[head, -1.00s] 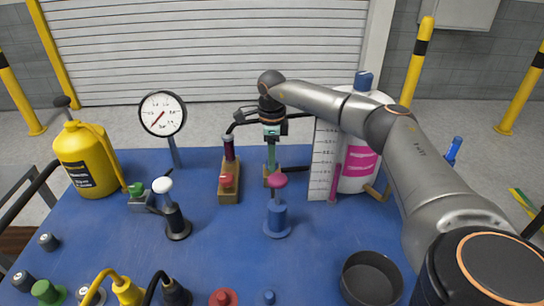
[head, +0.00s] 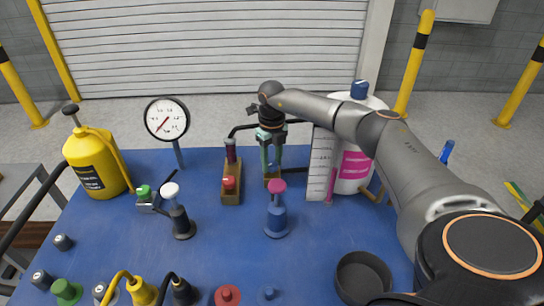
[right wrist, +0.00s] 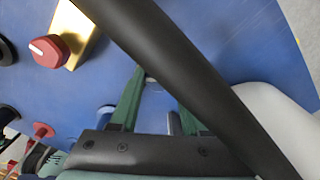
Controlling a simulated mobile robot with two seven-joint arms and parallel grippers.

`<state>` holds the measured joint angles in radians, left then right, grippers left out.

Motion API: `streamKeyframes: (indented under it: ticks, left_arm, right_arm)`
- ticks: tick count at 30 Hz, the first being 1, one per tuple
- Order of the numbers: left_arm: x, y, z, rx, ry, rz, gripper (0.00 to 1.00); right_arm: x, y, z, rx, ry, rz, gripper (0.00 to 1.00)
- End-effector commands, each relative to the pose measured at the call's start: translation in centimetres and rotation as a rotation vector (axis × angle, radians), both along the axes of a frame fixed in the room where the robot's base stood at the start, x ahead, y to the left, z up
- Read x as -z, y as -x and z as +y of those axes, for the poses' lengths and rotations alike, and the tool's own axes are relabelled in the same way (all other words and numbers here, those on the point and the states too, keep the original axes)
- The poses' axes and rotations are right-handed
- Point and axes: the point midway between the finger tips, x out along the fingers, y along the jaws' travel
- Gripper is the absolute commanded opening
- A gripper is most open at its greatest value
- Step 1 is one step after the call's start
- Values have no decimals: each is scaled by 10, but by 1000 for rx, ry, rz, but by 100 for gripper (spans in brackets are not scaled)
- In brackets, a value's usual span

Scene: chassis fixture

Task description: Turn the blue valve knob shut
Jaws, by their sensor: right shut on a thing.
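The knob's pointer and angle are hidden. The other brass block (head: 238,190), to the left, carries a red knob (head: 229,183), also seen in the right wrist view (right wrist: 48,50). My left gripper is not in view.
A dark pipe (right wrist: 190,75) crosses close above my right fingers. A pink-topped blue pump (head: 276,222) stands in front of the gripper. A white scale board (head: 319,165) and white canister (head: 352,175) stand to the right. A gauge (head: 167,119) stands at left.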

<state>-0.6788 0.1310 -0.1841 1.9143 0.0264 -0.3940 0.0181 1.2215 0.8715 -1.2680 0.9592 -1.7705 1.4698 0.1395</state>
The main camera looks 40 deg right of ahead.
Motion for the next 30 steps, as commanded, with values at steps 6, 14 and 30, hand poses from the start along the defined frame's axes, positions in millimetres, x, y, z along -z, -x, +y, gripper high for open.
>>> streamKeyframes:
  ticks: [6, 14, 30]
  left_arm:
    - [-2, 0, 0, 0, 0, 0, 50]
    - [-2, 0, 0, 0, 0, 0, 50]
    - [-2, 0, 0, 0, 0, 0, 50]
  right_arm:
    - [-1, -1, 0, 206, 0, -2, 0]
    - [-1, -1, 0, 421, 0, -3, 0]
    - [-1, -1, 0, 634, 0, -4, 0]
